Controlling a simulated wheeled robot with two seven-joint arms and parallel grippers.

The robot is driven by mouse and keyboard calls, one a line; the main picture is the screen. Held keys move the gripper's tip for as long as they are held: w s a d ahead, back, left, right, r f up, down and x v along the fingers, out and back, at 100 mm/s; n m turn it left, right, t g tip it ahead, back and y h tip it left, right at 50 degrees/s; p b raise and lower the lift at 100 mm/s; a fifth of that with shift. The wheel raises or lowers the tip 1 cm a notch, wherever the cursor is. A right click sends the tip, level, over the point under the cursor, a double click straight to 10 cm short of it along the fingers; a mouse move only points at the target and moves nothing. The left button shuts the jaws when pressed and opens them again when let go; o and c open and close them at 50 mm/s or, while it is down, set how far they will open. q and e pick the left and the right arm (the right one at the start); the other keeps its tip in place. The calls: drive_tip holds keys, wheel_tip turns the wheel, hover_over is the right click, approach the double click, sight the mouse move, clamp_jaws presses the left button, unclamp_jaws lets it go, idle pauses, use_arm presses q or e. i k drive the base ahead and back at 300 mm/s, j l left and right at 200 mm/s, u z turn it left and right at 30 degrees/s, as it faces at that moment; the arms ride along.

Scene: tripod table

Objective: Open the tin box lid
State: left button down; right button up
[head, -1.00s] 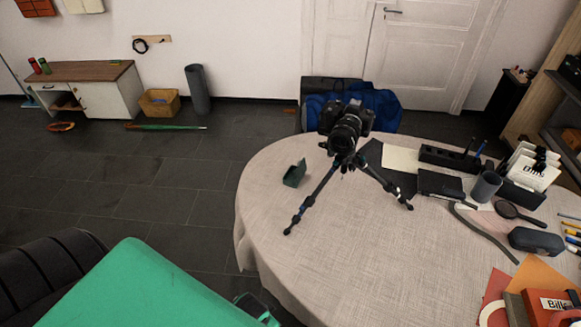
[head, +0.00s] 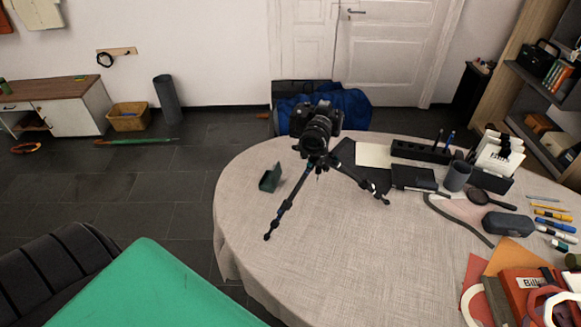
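No object that I can surely name as the tin box shows. A small dark green object (head: 270,178) stands on the round table (head: 330,260), left of the tripod. It has an upright part and a flat part, but it is too small to tell whether it is a box with a raised lid. A dark grey rounded case (head: 508,223) lies closed on the right side of the table. Neither of my grippers is in view.
A black camera (head: 316,124) on a small tripod (head: 284,202) stands on the table. An organizer (head: 420,152), a cup (head: 457,176), a magnifier (head: 480,196), pens and red boxes (head: 530,290) crowd the right side. The front middle of the cloth is clear.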

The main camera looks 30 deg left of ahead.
sight(276, 173)
drive_tip(key=j+z, duration=0.35)
drive_tip(key=j, duration=0.25)
drive_tip(key=j+z, duration=0.4)
drive_tip(key=j, duration=0.2)
drive_tip(key=k+j+z, duration=0.2)
drive_tip(key=j+z, duration=0.15)
drive_tip(key=j, duration=0.2)
